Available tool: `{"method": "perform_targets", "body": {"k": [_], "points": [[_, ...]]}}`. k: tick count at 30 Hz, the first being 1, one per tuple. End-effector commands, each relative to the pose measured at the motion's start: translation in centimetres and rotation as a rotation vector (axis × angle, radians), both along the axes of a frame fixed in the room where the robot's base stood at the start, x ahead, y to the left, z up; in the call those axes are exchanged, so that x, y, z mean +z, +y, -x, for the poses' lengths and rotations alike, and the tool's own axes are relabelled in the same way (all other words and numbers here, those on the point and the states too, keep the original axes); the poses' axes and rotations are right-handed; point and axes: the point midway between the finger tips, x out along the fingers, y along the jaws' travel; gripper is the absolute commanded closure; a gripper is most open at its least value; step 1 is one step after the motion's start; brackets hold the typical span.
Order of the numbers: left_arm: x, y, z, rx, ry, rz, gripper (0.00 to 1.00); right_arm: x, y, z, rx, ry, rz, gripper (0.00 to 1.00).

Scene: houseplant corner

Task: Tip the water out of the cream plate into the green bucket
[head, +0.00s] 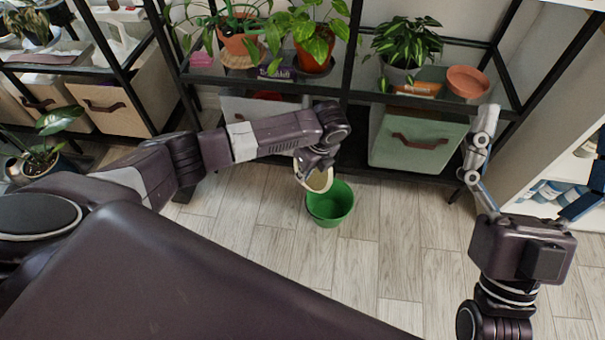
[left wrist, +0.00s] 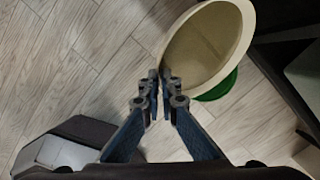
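The cream plate (head: 321,181) is steeply tilted in the head view, its lower edge overlapping the left part of the green bucket's opening. My left gripper (head: 312,165) is above it, with the fingers partly hidden by the wrist. In the left wrist view, the left gripper's fingers (left wrist: 160,86) are closed on the rim of the plate (left wrist: 208,45). The green bucket (head: 332,208) stands upright on the floor; a piece of it (left wrist: 220,88) shows behind the plate. No water can be made out. My right gripper (head: 483,145) points upward at the right, away from both, seen edge-on.
A black shelf with potted plants (head: 313,45) stands behind the bucket, with a pale green fabric bin (head: 415,142) on its lower level. A terracotta saucer (head: 467,82) sits at the shelf's right. The wooden floor (head: 400,260) in front of the bucket is clear.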

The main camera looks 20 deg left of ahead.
Motion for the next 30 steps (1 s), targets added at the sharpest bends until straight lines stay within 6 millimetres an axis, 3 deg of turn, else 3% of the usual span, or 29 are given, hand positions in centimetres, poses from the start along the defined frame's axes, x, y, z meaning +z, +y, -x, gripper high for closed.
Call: {"method": "perform_targets", "body": {"k": [13,17,30], "points": [[1.0,-1.8,-0.5,-0.003,0.031,-0.13,1.0,-2.7,0.3,-2.5,-0.009,0.163,0.048,0.03],[1.7,-2.9,-0.7,-0.004,0.051,-0.221,1.0,-2.6,0.3,-2.4,-0.008,0.155,0.045,0.03],[2.1,-3.5,-0.9,-0.001,0.075,-0.305,1.0,-0.1,0.0,-0.1,0.0,0.005,0.001,0.03]]}}
